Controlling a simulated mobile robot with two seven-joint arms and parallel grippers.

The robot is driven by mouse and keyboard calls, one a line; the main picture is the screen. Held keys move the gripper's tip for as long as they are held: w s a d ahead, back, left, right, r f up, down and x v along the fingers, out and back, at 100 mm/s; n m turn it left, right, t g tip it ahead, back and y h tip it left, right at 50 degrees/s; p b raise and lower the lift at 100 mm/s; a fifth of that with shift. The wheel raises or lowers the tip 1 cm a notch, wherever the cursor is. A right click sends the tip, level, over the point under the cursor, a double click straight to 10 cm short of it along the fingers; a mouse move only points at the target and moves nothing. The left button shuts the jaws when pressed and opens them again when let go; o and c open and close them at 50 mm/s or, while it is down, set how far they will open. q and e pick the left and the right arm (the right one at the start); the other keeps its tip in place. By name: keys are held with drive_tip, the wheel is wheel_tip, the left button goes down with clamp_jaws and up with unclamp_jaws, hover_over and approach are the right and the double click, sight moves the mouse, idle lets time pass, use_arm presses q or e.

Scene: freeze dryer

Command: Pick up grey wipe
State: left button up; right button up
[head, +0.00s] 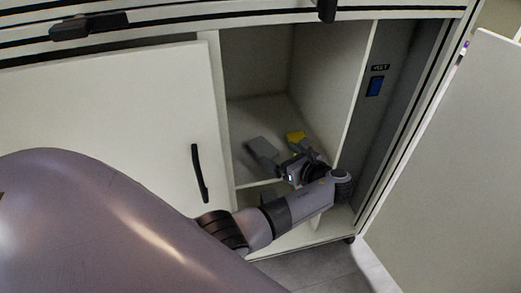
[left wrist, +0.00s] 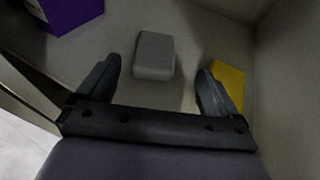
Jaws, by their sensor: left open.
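The grey wipe (head: 262,150) lies on the shelf inside the open cabinet compartment. In the left wrist view, the grey wipe (left wrist: 153,55) shows as a pale grey block ahead of my fingers, slightly left of centre. My left gripper (head: 287,163) reaches into the compartment close to the wipe. In the left wrist view its two dark fingers (left wrist: 159,70) are spread apart, with nothing held between them. My right gripper is not in view.
A yellow item (head: 296,137) lies beside the gripper; in the wrist view the yellow item (left wrist: 229,84) is partly behind the right finger. A purple box (left wrist: 68,12) shows at upper left. The compartment has side walls, a left door (head: 110,95) and an open right door (head: 450,160).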

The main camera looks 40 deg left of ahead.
sight(263, 147)
use_arm(q)
drive_tip(key=x, duration=0.1)
drive_tip(key=b+x, duration=0.1)
drive_tip(key=x, duration=0.1)
drive_tip(key=b+x, duration=0.1)
drive_tip(key=x, duration=0.1)
drive_tip(key=shift+s+a+f, duration=0.1)
drive_tip(key=shift+s+a, duration=0.15)
drive_tip(key=shift+s, duration=0.1)
drive_tip(key=shift+w+a, duration=0.2)
drive_tip(key=shift+a, duration=0.2)
drive_tip(key=c, duration=1)
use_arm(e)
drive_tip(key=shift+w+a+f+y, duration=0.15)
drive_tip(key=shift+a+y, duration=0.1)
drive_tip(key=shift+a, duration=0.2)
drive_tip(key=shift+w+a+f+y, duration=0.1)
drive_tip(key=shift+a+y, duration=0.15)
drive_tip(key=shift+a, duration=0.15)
